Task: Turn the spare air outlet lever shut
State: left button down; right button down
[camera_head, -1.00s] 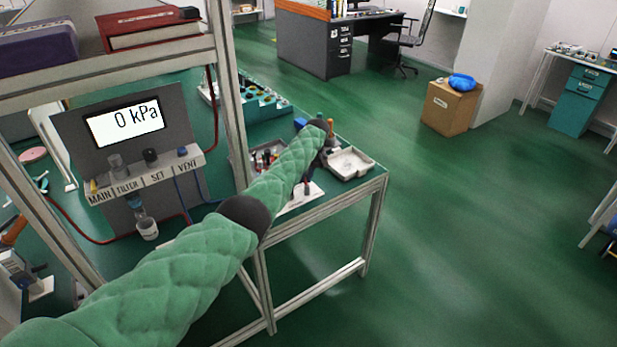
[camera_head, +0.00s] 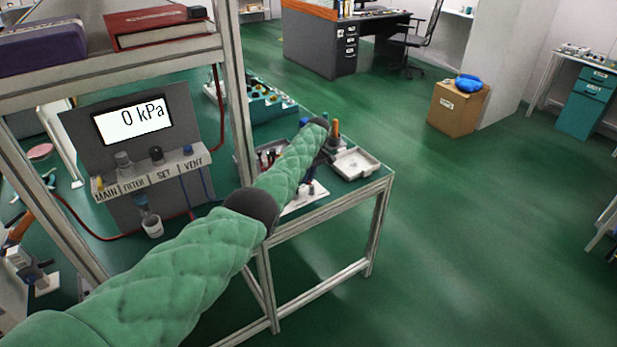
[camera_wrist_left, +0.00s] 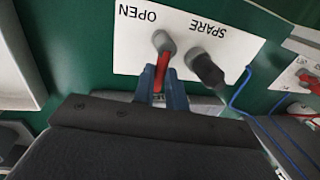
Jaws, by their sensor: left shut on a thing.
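The spare air outlet is a white plate (camera_wrist_left: 130,62) marked SPARE and OPEN, seen upside down in the left wrist view. Its red lever (camera_wrist_left: 162,72) runs from a grey pivot down between my fingers, pointing away from the OPEN word's edge of the plate. A dark round fitting (camera_wrist_left: 206,69) sits beside the lever. My left gripper (camera_wrist_left: 163,84) is shut on the red lever with its blue fingers on either side. Small lettering beyond the fingers is partly hidden. My right gripper is not in view.
A gauge panel (camera_head: 75,128) reads 0 kPa above the MAIN, FILTER, SET and VENT labels. A white tray (camera_head: 371,163) sits at the bench's right corner. Blue tubes (camera_wrist_left: 238,92) run beside the plate. The floor right of the bench is clear up to a cardboard box (camera_head: 455,112).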

pick_arm(q)
jog(key=shift+r, duration=0.1)
jog(key=c, duration=1.4)
grip_release()
jog(key=shift+c, duration=0.2)
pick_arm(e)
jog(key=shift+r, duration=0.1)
